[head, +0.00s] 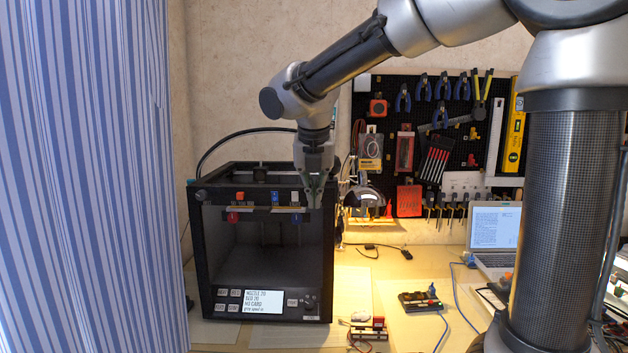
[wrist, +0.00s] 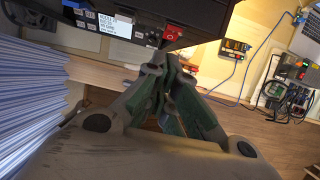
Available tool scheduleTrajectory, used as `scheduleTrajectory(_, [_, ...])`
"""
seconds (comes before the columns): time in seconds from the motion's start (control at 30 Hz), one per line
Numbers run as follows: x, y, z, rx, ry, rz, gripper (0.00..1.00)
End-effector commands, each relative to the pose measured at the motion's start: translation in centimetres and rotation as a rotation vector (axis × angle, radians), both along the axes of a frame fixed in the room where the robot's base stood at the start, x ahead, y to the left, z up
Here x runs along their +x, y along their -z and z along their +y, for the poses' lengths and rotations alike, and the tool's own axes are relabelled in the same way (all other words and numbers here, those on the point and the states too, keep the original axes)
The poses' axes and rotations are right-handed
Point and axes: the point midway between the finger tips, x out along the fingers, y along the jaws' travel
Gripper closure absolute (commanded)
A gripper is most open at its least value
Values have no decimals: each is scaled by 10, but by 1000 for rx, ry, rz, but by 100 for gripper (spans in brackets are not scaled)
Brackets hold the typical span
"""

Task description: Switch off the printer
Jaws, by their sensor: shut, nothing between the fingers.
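The printer (head: 195,270) is a black box-shaped machine with an open-looking front, standing on the table at the left. Its lit white display (head: 262,302) on the lower front shows lines of text, including nozzle and bed readings. Small buttons (head: 228,300) sit left of the display and a dark knob (head: 310,302) to its right. The display also shows in the wrist view (wrist: 115,25). My gripper (head: 315,203) is shut and empty, pointing down at the printer's upper right front; whether it touches is unclear. Its fingers meet in the wrist view (wrist: 172,75).
A striped curtain (head: 85,180) fills the left. A pegboard (head: 460,145) with tools hangs behind.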

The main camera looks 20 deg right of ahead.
Motion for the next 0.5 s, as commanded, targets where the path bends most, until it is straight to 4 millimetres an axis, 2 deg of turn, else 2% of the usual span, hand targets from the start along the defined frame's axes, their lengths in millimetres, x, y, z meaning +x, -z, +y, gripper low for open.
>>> scheduleTrajectory(0.2, [16, 7, -5, 0, 0, 0, 100])
scheduleTrajectory(0.5, [18, 8, -6, 0, 0, 0, 100])
